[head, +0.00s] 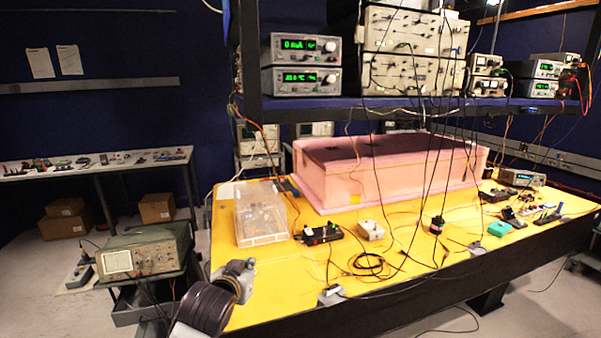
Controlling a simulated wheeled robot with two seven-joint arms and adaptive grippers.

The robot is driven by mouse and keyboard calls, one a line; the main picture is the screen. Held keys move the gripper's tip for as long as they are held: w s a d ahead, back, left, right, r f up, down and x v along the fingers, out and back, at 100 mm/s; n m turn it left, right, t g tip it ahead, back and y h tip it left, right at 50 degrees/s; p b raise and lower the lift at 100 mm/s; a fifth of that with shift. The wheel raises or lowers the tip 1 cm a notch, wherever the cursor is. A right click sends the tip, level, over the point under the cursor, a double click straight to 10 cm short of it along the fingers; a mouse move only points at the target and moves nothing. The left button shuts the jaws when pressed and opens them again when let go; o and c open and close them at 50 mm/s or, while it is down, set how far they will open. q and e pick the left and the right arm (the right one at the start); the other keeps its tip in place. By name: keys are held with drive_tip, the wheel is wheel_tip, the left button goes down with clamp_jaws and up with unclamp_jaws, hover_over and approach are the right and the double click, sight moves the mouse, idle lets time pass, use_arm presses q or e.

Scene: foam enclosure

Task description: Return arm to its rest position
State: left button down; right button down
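The pink foam enclosure (320,187) sits on the yellow table (280,290), with a dark panel on its top. A dark ribbed cylinder with a grey jointed end comes in at the bottom left, in front of the table's left corner; it looks like a link of my own arm. No gripper fingers show on it. My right arm is not seen, and neither gripper can be made out in the head view.
A clear plastic box (262,213) stands left of the enclosure. Small devices and loose cables cover the table's front. A shelf (400,103) of instruments hangs above, with wires dangling down. An oscilloscope (140,257) stands at left. Floor beyond it is partly free.

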use_arm(q)
drive_tip(key=s+a+f+g+y, duration=0.1)
drive_tip(key=s+a+f+g, duration=0.35)
drive_tip(key=s+f, duration=0.75)
drive_tip(key=s+a+f+g, duration=0.45)
drive_tip(key=s+f, duration=0.65)
drive_tip(key=s, duration=0.4)
wheel_tip(320, 180, down, 34)
drive_tip(key=s+g+b, duration=0.1)
drive_tip(key=s+g, duration=0.1)
drive_tip(key=s, duration=0.1)
drive_tip(key=s+a+f, duration=0.2)
drive_tip(key=s+f, duration=0.8)
drive_tip(key=s, duration=0.1)
drive_tip(key=s+a+f+b, duration=0.1)
drive_tip(key=s+a+f, duration=0.1)
drive_tip(key=s+f, duration=0.9)
drive_tip(key=shift+g, duration=0.4)
